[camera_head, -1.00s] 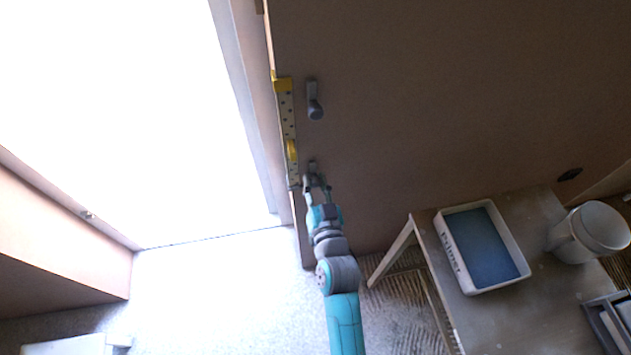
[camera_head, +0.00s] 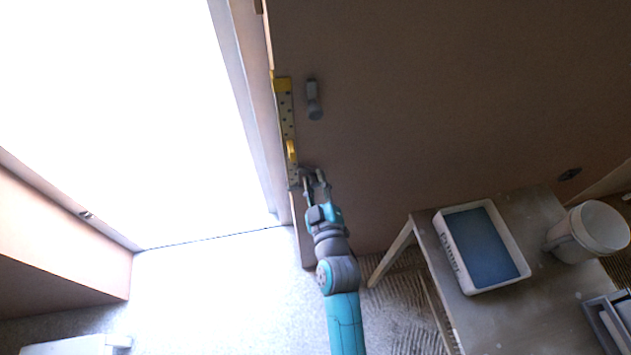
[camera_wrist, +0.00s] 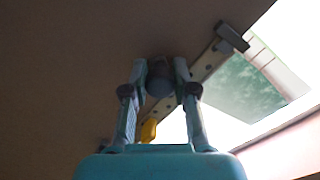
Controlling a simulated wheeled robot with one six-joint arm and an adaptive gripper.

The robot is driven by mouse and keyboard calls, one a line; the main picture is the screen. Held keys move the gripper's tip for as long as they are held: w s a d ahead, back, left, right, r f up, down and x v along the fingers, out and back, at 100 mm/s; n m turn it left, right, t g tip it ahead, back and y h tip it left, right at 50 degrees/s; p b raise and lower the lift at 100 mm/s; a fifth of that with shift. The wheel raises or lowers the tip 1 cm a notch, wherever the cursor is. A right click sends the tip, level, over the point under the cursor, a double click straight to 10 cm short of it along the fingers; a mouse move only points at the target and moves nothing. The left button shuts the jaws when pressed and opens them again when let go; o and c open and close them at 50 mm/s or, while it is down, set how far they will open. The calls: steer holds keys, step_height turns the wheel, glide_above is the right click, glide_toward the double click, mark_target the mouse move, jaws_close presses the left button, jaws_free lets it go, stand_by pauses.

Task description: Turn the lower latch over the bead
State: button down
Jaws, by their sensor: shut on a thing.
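My gripper (camera_head: 315,178) is at the lower part of the brown wall edge, fingers up. In the wrist view my gripper (camera_wrist: 159,68) is shut on the round grey knob of the lower latch (camera_wrist: 159,82), a finger on each side. In the head view the lower latch (camera_head: 307,170) is mostly hidden by the fingers; how far it reaches over the bead I cannot tell. The perforated bead (camera_head: 287,115) runs along the wall edge, and its strip (camera_wrist: 203,66) crosses behind the fingers. The upper latch (camera_head: 314,100) hangs beside the bead, apart from it.
Yellow pieces (camera_head: 283,85) sit on the bead. A bright opening lies to its left. At right, a bench (camera_head: 450,300) holds a white tray (camera_head: 522,262) with a blue inside and a white bucket (camera_head: 600,228). A dark oval fitting (camera_head: 570,174) is on the wall.

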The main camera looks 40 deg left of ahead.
steer(key=n, duration=0.4)
steer(key=shift+n, duration=2.3)
steer(key=c, duration=0.9)
jaws_free()
steer(key=v, duration=1.2)
steer(key=shift+w, duration=0.1)
